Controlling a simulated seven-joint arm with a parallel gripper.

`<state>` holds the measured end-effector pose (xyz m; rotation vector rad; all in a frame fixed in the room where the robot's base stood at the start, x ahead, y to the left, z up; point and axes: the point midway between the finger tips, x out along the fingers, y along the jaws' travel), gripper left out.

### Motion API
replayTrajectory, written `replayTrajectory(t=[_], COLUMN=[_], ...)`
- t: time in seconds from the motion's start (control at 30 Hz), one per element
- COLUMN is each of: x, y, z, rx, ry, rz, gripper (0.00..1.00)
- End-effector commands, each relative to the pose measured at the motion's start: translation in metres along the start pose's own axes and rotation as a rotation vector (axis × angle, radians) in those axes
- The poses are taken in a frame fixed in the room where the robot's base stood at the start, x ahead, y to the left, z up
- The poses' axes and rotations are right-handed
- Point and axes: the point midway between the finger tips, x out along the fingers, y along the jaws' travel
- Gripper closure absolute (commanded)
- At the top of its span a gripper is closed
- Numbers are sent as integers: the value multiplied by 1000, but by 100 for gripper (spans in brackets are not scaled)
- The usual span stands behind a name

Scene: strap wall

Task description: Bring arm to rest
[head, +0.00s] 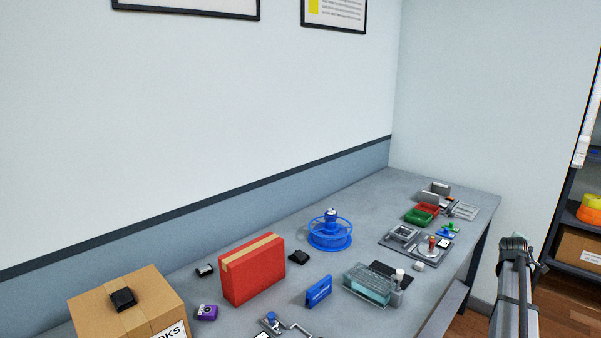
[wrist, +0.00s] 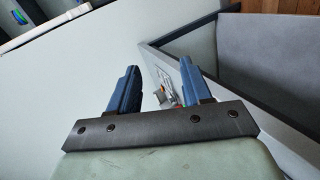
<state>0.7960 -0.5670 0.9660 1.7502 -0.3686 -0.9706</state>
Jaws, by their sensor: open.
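My gripper (wrist: 158,88) shows in the wrist view with its two dark blue fingers spread apart and nothing between them. It is open and empty. In the head view part of my arm stands at the lower right, beside the right end of the grey table (head: 405,325); the fingers cannot be made out there. In the wrist view a grey surface with a raised edge (wrist: 255,85) lies to the right, and small blurred items show beyond the fingers.
The table holds a red box (head: 252,272), a cardboard box (head: 110,308), a blue spool (head: 330,234), a glass-like case (head: 367,285) and green and red bins (head: 421,213). A shelf (head: 575,225) with a carton stands at the far right. Wooden floor shows between table and shelf.

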Motion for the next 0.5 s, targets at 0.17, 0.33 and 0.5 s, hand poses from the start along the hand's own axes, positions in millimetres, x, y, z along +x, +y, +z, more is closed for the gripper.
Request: replayTrajectory(t=[0.17,0.33,0.5], x=[22,31,34], y=[-12,-50,-105], z=[47,58,52], rx=[123,207,271], ry=[-21,-26,-32], rz=[24,-7,-75], gripper=[51,51,51])
